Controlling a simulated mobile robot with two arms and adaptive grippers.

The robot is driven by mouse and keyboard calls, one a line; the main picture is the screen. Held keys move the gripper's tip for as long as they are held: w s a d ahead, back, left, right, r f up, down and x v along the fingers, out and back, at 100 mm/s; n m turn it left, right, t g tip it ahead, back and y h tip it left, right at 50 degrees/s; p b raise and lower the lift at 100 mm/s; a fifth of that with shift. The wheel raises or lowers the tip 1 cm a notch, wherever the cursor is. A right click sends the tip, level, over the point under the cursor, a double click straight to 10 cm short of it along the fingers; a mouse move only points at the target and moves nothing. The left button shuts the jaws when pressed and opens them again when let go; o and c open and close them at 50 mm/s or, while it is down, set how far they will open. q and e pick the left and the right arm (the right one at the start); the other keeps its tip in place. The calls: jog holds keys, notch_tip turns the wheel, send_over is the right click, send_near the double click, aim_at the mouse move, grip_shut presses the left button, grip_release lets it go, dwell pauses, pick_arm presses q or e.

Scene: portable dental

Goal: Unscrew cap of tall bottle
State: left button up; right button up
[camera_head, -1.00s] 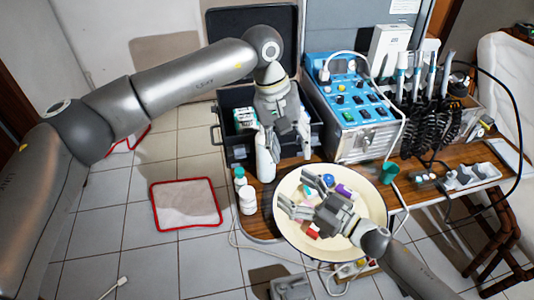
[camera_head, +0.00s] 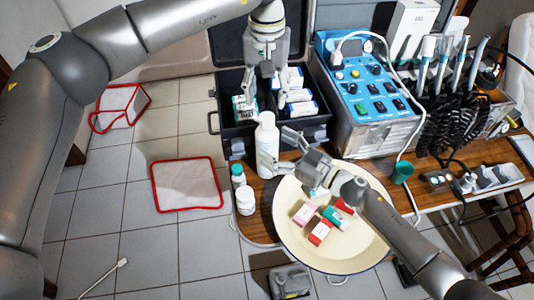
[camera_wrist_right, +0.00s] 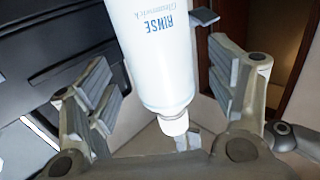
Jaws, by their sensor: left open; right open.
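The tall white bottle (camera_head: 266,150) stands upright at the table's left part, near the black case. Its small white cap (camera_head: 267,117) is on top. In the right wrist view the bottle (camera_wrist_right: 160,50) appears upside down, with "RINSE" on its label and the cap (camera_wrist_right: 174,125) low in the picture. My right gripper (camera_head: 286,152) is open at the bottle's right side; in the wrist view its fingers flank the bottle with gaps on both sides. My left gripper (camera_head: 265,97) is open and empty above the bottle, in front of the case.
A cream bowl (camera_head: 290,235) with small boxes lies below my right gripper. Two small white bottles, one green-capped (camera_head: 238,172) and one all white (camera_head: 245,202), stand left of the tall bottle. The black case (camera_head: 232,140) and blue control unit (camera_head: 370,90) stand behind.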

aim_at(267, 116)
jog(key=shift+x, duration=1.25)
jog(key=shift+w+a, duration=0.2)
jog(key=shift+a, duration=0.2)
jog(key=shift+w, duration=0.1)
grip_shut()
pick_arm(q)
jog(key=shift+f, duration=4)
